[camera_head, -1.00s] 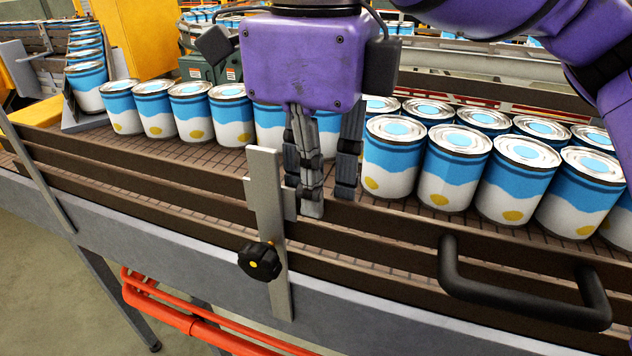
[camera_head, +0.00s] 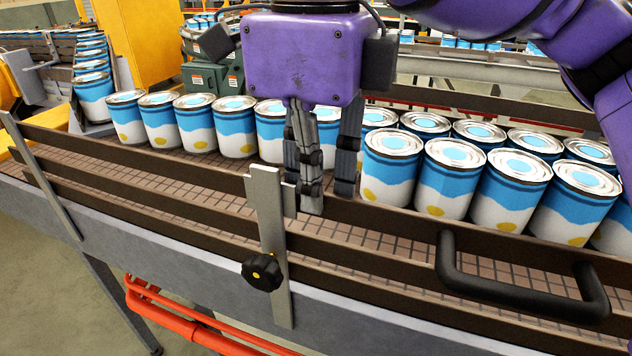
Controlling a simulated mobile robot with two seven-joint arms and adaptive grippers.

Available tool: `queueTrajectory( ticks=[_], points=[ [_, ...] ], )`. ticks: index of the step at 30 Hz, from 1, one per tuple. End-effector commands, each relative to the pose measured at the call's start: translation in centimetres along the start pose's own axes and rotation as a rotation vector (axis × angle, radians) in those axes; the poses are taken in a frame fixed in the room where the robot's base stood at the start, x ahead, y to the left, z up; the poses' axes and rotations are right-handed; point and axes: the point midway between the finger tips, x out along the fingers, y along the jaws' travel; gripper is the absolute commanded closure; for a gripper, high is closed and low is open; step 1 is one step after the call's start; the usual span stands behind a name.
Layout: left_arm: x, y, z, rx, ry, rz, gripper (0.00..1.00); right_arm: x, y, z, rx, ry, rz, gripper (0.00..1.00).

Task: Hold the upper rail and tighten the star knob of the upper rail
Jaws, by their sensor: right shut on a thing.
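The upper rail (camera_head: 405,222) is a dark brown bar along the near side of the conveyor. My right gripper (camera_head: 328,198) points down and is shut on this rail, its fingers just right of a grey upright bracket (camera_head: 268,220). The black star knob (camera_head: 262,272) with a yellow centre sits low on the front of this bracket, below the upper rail. Nothing touches the knob. How tight it is cannot be seen. My left gripper is not in view.
Blue and white cans (camera_head: 450,178) stand close behind the rail, in several rows at right. A black handle (camera_head: 520,290) juts out at the front right. A red pipe (camera_head: 180,322) runs below the frame. The space in front of the knob is clear.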

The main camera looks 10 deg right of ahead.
Motion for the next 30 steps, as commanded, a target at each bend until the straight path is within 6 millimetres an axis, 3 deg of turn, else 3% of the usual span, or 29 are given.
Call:
queueTrajectory(
  ticks=[30],
  points=[
    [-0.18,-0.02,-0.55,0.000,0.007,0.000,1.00,-0.13,-0.03,0.05,0.002,-0.004,-0.002,1.00]
  ],
)
